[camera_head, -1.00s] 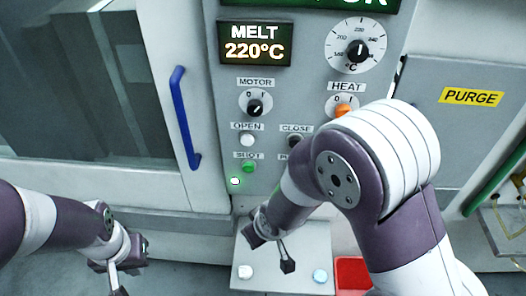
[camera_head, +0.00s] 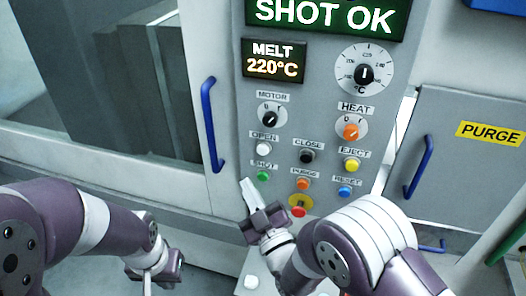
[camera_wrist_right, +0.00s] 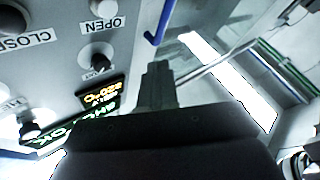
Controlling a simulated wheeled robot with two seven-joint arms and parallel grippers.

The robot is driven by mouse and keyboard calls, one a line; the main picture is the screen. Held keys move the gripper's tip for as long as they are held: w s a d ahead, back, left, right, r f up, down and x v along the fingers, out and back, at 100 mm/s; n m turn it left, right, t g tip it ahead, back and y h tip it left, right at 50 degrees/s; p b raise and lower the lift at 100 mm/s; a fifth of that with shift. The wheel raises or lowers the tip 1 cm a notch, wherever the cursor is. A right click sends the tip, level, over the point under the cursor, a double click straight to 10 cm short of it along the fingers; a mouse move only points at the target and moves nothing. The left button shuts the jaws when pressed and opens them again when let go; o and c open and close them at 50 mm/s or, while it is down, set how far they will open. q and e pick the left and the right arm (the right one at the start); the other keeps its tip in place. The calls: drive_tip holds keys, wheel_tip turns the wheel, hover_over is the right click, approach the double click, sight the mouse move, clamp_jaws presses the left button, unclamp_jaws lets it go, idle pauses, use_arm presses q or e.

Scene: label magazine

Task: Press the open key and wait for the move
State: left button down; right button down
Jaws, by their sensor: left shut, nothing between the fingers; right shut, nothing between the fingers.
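The open key is a white round button (camera_head: 264,149) under the OPEN label on the grey control panel. In the right wrist view the panel is upside down, with the OPEN label (camera_wrist_right: 102,25) at the top. My right gripper (camera_head: 248,188) is shut and empty, pointing up at the panel's lower left, below the open key and apart from it in the picture. Its closed fingers show in the right wrist view (camera_wrist_right: 158,80). My left gripper (camera_head: 149,278) is shut and empty, low on the left, away from the panel.
The black close key (camera_head: 307,156) is right of the open key; the green shot key (camera_head: 263,176) is below it. A red-topped button (camera_head: 299,208) protrudes lower down. A blue door handle (camera_head: 211,125) stands left of the panel. The sign (camera_head: 325,15) reads SHOT OK.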

sight(263, 150)
drive_tip(key=shift+w, duration=0.1)
drive_tip(key=w+d+b, duration=0.2)
drive_tip(key=w, duration=0.6)
drive_tip(key=shift+w+d, duration=0.15)
drive_tip(key=shift+d, duration=0.15)
drive_tip(key=shift+f, duration=0.1)
idle(1.6)
drive_tip(key=shift+w+d+b, duration=0.15)
drive_tip(key=shift+w+b, duration=0.25)
